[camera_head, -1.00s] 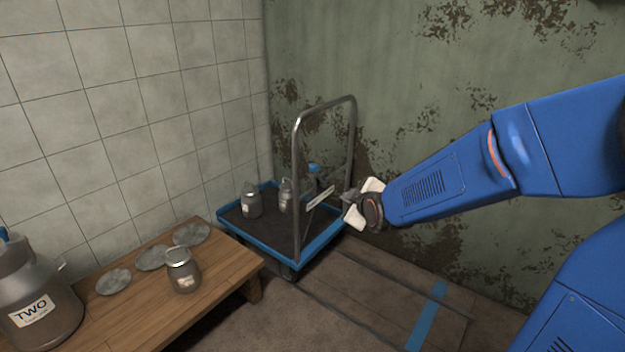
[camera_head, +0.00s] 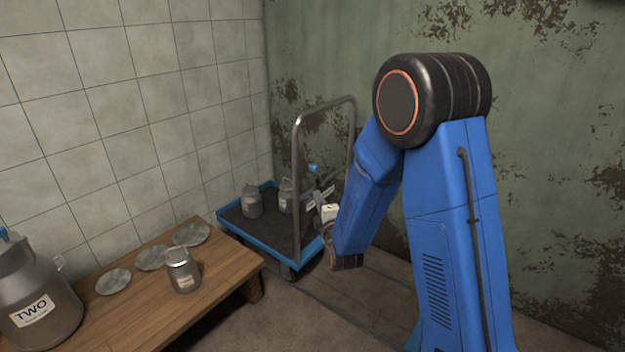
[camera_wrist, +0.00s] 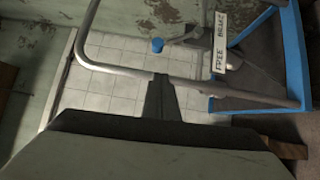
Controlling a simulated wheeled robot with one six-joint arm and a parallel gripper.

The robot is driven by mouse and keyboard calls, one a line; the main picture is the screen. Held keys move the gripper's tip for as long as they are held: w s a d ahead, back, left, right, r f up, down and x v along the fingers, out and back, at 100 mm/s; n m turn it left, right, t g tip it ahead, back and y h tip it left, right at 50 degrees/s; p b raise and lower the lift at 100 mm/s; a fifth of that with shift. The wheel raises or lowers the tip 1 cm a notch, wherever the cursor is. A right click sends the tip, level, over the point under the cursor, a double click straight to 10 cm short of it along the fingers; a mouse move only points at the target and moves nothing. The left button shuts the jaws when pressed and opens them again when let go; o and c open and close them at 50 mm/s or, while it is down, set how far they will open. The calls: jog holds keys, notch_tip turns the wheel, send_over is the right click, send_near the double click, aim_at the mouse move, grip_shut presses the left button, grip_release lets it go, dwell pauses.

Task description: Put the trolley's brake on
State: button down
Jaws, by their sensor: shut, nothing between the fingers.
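The trolley has a blue-rimmed deck (camera_head: 250,246) and a bent steel push handle (camera_head: 297,165); it stands in the far corner. In the wrist view its handle bar (camera_wrist: 120,70) crosses the picture. A white plate reading FREE and BRAKE (camera_wrist: 220,42) is beside a lever ending in a blue knob (camera_wrist: 157,45). The knob also shows in the head view (camera_head: 313,168). Which word the lever stands at is unclear. My gripper (camera_wrist: 160,78) is shut and empty, its tips close to the handle bar in the picture and apart from the knob. Contact with the bar cannot be told.
Metal cans (camera_head: 252,203) stand on the trolley deck. A wooden bench (camera_head: 215,268) at left holds a small can (camera_head: 182,270), round lids (camera_head: 150,257) and a large can labelled TWO (camera_head: 38,300). Walls close in behind the trolley; the floor in front is free.

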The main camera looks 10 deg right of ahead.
aim_at(319, 176)
jog(key=shift+a+f+n+t, duration=0.75)
jog(key=shift+f+n+t, duration=0.05)
jog(key=shift+f+n, duration=0.25)
jog(key=shift+w, duration=0.1)
jog(key=d+x, duration=0.2)
jog(key=x, duration=1)
jog(key=shift+w+d+r, duration=0.25)
jog(key=shift+w+r, duration=0.1)
jog(key=shift+w, duration=0.1)
jog(key=shift+r, duration=0.1)
